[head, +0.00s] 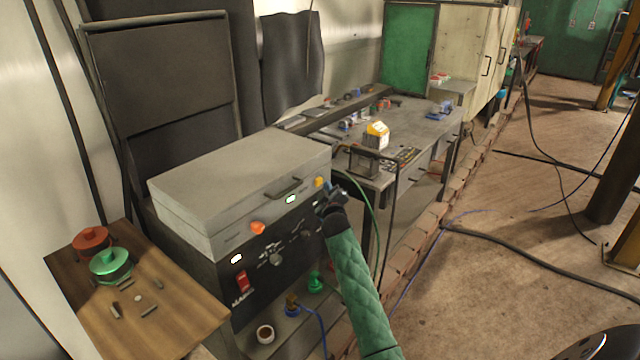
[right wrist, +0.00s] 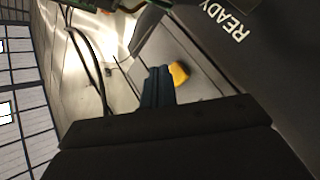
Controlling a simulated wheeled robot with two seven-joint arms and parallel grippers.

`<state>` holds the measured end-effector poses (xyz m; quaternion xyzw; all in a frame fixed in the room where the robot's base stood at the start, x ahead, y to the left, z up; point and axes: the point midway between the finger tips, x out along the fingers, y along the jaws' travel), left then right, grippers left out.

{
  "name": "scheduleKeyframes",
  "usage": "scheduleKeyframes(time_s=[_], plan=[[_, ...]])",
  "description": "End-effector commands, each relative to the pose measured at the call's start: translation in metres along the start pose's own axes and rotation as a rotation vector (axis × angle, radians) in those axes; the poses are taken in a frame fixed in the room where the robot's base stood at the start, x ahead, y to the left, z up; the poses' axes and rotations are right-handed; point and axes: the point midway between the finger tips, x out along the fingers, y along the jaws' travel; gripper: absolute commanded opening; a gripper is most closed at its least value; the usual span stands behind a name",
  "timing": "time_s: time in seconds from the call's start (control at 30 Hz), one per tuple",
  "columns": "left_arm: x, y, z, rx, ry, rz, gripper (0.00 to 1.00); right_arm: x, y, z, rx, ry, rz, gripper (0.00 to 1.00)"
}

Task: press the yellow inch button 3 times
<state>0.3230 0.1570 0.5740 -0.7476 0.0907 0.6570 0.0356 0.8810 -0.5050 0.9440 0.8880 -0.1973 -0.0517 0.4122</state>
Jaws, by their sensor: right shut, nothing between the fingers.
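The yellow button (head: 320,182) sits at the right end of the front panel of a grey machine (head: 240,180). It also shows in the right wrist view (right wrist: 179,74), just right of my fingertips. My right gripper (head: 327,188) is shut and empty, close beside the button. Its blue fingers show closed together in the right wrist view (right wrist: 157,74). I cannot tell whether they touch the button. My left gripper is not in view.
An orange button (head: 257,227), a lit green indicator (head: 290,199) and a red switch (head: 242,280) are on the same machine. A wooden side table (head: 170,315) stands at left. A cluttered workbench (head: 410,125) is behind. Cables cross the floor at right.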

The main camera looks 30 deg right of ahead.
Motion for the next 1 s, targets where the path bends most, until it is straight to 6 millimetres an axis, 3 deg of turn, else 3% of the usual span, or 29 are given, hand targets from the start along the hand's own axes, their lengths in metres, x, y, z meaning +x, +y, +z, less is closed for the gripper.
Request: scheduleKeyframes(time_s=[1.0], plan=[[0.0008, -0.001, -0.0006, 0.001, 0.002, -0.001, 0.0, 0.0059, -0.004, -0.0045, -0.001, 0.0, 0.0, 0.0]])
